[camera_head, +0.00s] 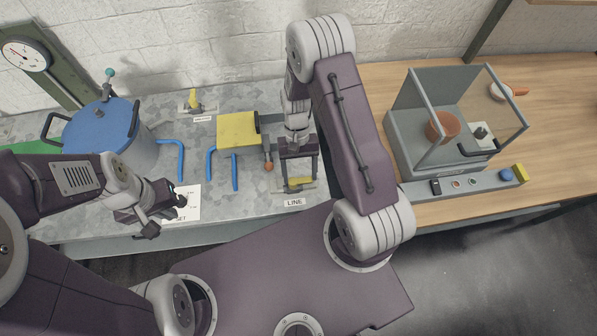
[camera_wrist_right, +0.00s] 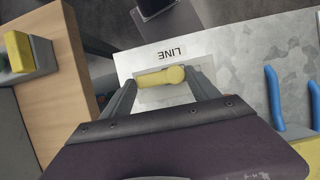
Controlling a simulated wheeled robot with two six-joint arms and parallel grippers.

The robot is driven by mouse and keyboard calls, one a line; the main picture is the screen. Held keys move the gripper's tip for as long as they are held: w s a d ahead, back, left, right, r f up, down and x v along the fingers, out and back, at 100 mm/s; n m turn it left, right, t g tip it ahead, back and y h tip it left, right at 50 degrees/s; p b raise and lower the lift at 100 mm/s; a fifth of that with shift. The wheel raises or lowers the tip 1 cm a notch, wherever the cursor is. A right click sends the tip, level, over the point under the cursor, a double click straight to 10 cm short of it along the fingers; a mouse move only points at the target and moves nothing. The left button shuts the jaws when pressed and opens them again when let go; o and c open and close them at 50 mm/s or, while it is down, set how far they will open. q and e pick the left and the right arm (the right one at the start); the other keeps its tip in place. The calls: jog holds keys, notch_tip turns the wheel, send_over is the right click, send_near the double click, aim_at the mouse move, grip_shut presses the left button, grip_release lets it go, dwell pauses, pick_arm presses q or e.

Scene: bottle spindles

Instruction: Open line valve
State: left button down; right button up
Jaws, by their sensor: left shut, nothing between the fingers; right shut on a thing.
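The line valve has a yellow lever handle (camera_head: 299,183) on a plate at the bench's front edge, beside the LINE label (camera_head: 294,203). In the right wrist view the yellow handle (camera_wrist_right: 162,77) lies crosswise between the fingers, with its round hub toward the right finger. My right gripper (camera_head: 299,178) reaches down over the valve and is shut on the handle. Its fingers also show in the right wrist view (camera_wrist_right: 160,90). My left gripper (camera_head: 165,212) is shut and empty, over the front left of the bench near a white paper (camera_head: 190,203).
A blue-lidded pot (camera_head: 100,125) stands at the left, with a gauge (camera_head: 25,55) behind it. Blue pipes (camera_head: 180,160) and a yellow-topped box (camera_head: 238,130) lie between the pot and my right arm. A second yellow valve (camera_head: 194,100) is at the back. A clear-walled case (camera_head: 455,115) stands right.

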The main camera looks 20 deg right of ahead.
dwell(0.3)
jog(key=o, duration=1.2)
jog(key=shift+d, duration=0.1)
jog(key=shift+o, duration=0.2)
jog(key=shift+d+f, duration=0.1)
jog(key=shift+d, duration=0.1)
jog(key=v, duration=0.9)
jog(key=shift+d, duration=0.1)
